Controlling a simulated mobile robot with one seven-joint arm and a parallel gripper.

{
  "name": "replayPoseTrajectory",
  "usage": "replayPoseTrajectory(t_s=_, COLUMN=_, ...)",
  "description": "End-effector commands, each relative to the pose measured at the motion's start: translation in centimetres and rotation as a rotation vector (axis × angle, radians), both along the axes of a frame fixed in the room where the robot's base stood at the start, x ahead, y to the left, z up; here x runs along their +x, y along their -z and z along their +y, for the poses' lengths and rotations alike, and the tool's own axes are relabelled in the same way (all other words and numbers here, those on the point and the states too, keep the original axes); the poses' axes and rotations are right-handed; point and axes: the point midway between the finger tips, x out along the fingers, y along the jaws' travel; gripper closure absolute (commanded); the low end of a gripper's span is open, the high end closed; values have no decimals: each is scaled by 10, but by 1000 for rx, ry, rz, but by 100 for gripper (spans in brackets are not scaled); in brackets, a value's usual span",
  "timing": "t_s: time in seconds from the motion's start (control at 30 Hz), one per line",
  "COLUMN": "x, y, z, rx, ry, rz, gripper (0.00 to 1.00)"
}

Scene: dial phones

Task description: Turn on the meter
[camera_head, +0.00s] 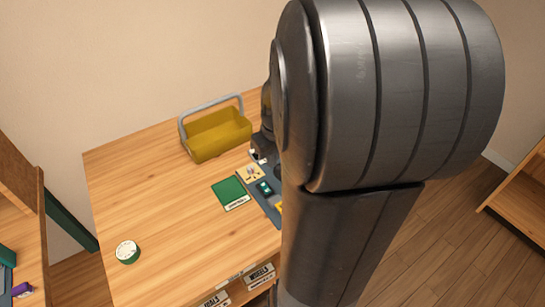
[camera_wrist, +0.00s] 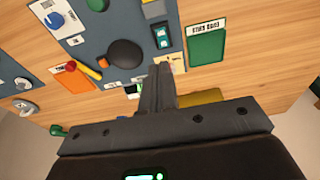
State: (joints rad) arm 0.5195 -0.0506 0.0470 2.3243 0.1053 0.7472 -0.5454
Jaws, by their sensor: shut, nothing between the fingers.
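A blue-grey panel (camera_head: 261,203) lies on the wooden table, partly hidden behind my arm. In the wrist view the panel (camera_wrist: 90,48) bears a blue knob on a white plate (camera_wrist: 53,19), a large black round dial (camera_wrist: 125,53) and a small dark device with green-lit parts (camera_wrist: 162,37). That device also shows in the head view (camera_head: 265,188). I cannot tell which part is the meter or its switch. My gripper (camera_wrist: 160,70) is shut and empty, its tips over the panel's edge, close to the black dial and below the green-lit device.
A green booklet (camera_head: 230,193) lies beside the panel. A yellow toolbox (camera_head: 217,135) with a grey handle stands at the back. A green-and-white round item (camera_head: 127,252) sits front left. A red-and-yellow handle (camera_wrist: 85,70) lies across the panel edge. The table's left side is mostly clear.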

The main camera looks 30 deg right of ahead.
Motion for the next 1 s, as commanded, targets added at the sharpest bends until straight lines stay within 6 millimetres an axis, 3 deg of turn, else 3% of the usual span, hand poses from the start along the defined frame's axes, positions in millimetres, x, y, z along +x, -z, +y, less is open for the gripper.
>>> replayPoseTrajectory(t_s=0.37, x=-1, y=-3, z=0, rx=0, ry=0, rz=0, gripper=100)
replayPoseTrajectory(t_s=0.53, x=15, y=-7, z=2, rx=-6, ry=-1, rz=-49, gripper=100)
replayPoseTrajectory(t_s=0.77, x=15, y=-6, z=2, rx=-6, ry=0, rz=-50, gripper=100)
replayPoseTrajectory(t_s=1.0, x=18, y=12, z=2, rx=-3, ry=1, rz=-46, gripper=100)
